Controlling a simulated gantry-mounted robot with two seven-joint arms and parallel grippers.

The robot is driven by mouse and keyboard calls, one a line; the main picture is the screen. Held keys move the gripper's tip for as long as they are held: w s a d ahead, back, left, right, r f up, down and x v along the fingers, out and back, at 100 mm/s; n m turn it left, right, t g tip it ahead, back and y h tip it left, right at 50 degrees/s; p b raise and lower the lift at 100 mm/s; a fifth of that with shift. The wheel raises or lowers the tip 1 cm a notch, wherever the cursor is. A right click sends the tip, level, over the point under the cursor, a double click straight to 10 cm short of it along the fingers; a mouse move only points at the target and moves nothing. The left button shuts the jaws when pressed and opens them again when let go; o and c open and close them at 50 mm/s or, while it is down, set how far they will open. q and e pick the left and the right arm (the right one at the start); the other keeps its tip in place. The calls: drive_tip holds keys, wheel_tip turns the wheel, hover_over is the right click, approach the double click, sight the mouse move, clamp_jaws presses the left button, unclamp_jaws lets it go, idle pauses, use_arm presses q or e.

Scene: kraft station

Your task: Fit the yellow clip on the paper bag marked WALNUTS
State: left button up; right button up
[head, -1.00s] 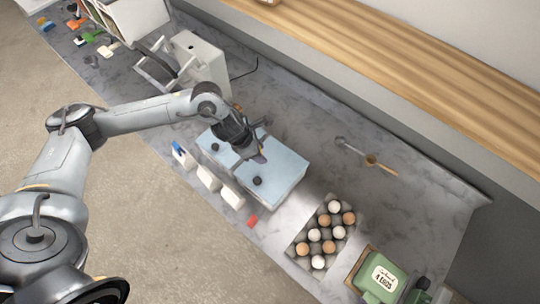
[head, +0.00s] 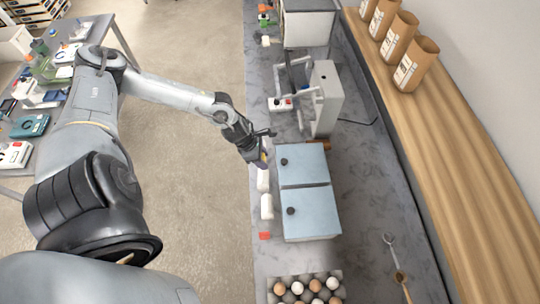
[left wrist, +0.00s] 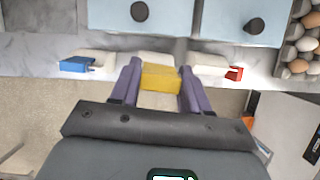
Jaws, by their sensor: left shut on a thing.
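My left gripper (head: 262,158) is at the front edge of the counter, just left of the pale blue box in the head view. In the left wrist view, the purple fingers of this gripper (left wrist: 160,84) are shut on the yellow clip (left wrist: 160,77). In the head view the clip is barely visible. Several brown paper bags (head: 415,66) with white labels stand on the wooden shelf at the upper right. Their lettering is too small to read, so I cannot tell which says WALNUTS. My right gripper is not in view.
The pale blue two-door box (head: 308,212) lies beside the gripper. White blocks (head: 267,206) and a red piece (head: 264,236) line the counter edge. A blue clip (left wrist: 76,64) lies at left in the wrist view. An egg tray (head: 265,290) and a grey-white machine (head: 325,95) flank the box.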

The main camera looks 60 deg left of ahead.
use_arm(q)
drive_tip(key=shift+f+b, duration=0.8)
drive_tip(key=shift+f, duration=0.5)
drive_tip(key=shift+f+b, duration=0.7)
drive_tip(key=shift+f, duration=0.1)
drive_tip(key=shift+f+b, duration=1)
drive_tip(key=shift+f+b, duration=0.2)
drive_tip(key=shift+b, duration=0.2)
drive_tip(key=shift+f+b, duration=0.5)
drive_tip(key=shift+r, duration=0.1)
drive_tip(key=o, duration=1.6)
drive_tip(key=shift+c, duration=0.2)
